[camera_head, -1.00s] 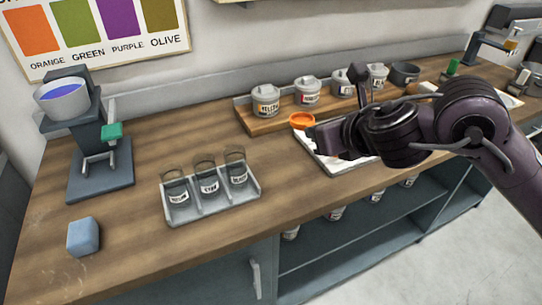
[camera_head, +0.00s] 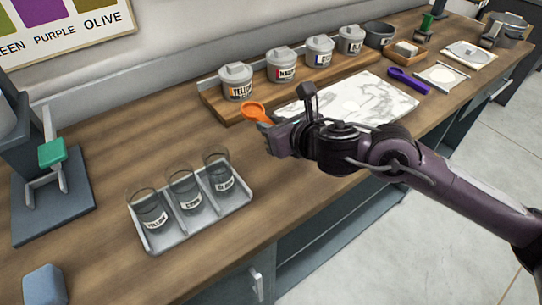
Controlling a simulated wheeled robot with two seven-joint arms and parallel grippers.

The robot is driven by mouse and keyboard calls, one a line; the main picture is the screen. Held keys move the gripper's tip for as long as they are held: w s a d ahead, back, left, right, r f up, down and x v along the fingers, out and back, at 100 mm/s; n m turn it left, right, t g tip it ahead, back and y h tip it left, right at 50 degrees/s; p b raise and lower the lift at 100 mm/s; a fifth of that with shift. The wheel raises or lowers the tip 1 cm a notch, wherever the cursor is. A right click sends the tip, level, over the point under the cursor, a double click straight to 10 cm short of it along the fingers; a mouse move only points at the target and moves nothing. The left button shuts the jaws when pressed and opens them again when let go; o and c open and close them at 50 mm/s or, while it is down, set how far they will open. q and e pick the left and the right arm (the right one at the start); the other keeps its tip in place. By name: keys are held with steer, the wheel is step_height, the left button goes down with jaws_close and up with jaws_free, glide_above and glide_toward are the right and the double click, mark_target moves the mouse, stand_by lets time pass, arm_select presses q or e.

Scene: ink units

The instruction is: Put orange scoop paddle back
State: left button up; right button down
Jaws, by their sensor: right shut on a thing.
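The orange scoop paddle (camera_head: 254,111) is held in the air by my right gripper (camera_head: 270,128). Its round orange head points left, just in front of the yellow-labelled canister (camera_head: 237,84). The rest of its handle is hidden by the gripper. My right gripper is shut on it, left of the marble slab (camera_head: 370,98). My left gripper is not in view.
Several grey lidded canisters stand on a wooden rack (camera_head: 215,106) along the wall. A tray (camera_head: 155,243) with 3 labelled glass jars sits at front left. A purple scoop (camera_head: 408,80) lies right of the slab. A blue block (camera_head: 45,285) and a grey stand (camera_head: 52,210) are at left.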

mark_target(272, 163)
step_height(272, 163, down, 4)
steer(key=shift+r, duration=0.1)
steer(key=shift+f, duration=0.7)
step_height(272, 163, down, 4)
steer(key=shift+b, duration=0.3)
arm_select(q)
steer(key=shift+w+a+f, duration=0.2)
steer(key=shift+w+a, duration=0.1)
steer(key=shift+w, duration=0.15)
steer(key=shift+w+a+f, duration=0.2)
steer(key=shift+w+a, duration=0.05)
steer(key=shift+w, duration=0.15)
arm_select(e)
steer(key=shift+a, duration=0.1)
steer(key=shift+f, duration=0.15)
steer(key=c, duration=1.2)
jaws_free()
steer(key=shift+c, duration=0.2)
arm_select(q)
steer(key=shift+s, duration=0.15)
